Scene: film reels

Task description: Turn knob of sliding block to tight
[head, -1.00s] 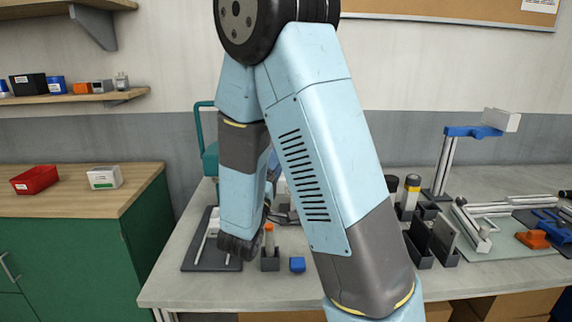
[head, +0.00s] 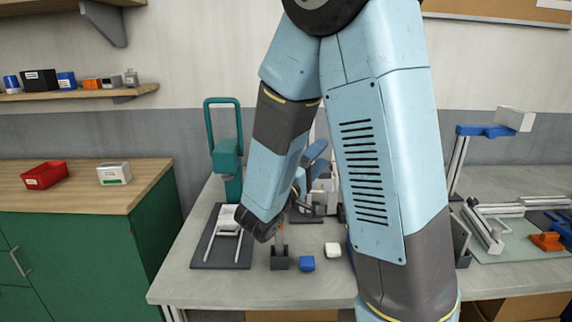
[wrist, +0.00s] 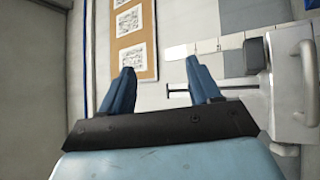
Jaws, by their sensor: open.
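I cannot tell for sure which part is the sliding block, and I make out no knob. One candidate is a blue bracket (head: 485,131) near the top of an upright metal profile at the right, with a white block (head: 514,119) at its end. Other candidates are the blue part (head: 562,229) and the orange part (head: 547,242) by the metal rails at the far right. My gripper (wrist: 160,68) is open and empty in the wrist view, its two blue fingers apart. In the head view my arm mostly hides it, left of these parts.
A teal press (head: 228,160) stands behind a dark mat (head: 210,254). Metal rails (head: 487,233) lie at the right. The bench's front left is clear.

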